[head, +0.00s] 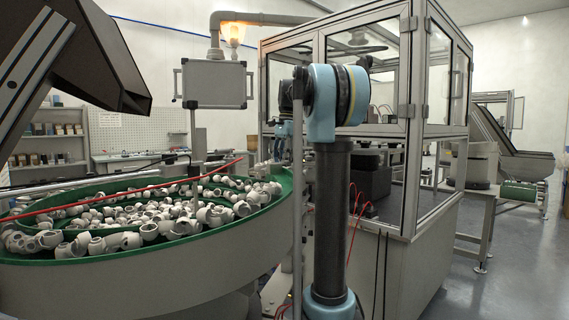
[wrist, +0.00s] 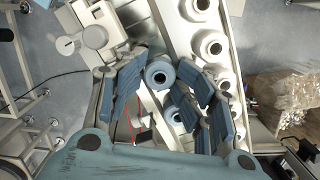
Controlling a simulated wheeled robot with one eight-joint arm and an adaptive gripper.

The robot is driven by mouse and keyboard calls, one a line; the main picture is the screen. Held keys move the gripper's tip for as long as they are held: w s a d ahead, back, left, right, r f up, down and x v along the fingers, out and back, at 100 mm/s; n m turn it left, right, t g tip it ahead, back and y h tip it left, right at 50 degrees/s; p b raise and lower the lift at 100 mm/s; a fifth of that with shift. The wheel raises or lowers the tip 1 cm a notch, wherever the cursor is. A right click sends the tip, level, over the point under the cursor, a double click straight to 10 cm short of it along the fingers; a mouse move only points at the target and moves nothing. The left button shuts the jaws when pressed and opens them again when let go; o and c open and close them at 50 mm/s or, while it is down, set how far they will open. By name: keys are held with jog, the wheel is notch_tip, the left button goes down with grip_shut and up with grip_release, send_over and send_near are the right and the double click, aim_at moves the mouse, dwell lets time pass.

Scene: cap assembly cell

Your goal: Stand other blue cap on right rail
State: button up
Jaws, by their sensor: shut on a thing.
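My gripper (wrist: 160,82) has two blue fingers, seen in the wrist view over a pale rail assembly. It is shut on a blue cap (wrist: 159,75), a grey-blue ring with a dark centre, between the fingertips. A second blue cap (wrist: 172,114) shows lower, between the fingers and apart from the held one; its exact seat is partly hidden. A pale rail (wrist: 180,50) runs down the picture beside a row of white caps (wrist: 213,46). In the head view the gripper is small and mostly hidden behind my arm, near the cell's left side.
A green-rimmed bowl (head: 272,212) full of white fittings stands at left in the head view. A framed glass machine enclosure (head: 408,110) stands behind my arm. A grey control box (head: 214,83) hangs above the bowl. A clear bag-like bundle (wrist: 283,95) lies right of the rails.

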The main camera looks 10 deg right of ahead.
notch_tip(320, 180, up, 13)
jog(key=d, duration=0.1)
jog(key=shift+w, duration=0.4)
jog(key=shift+d, duration=0.15)
dwell(0.4)
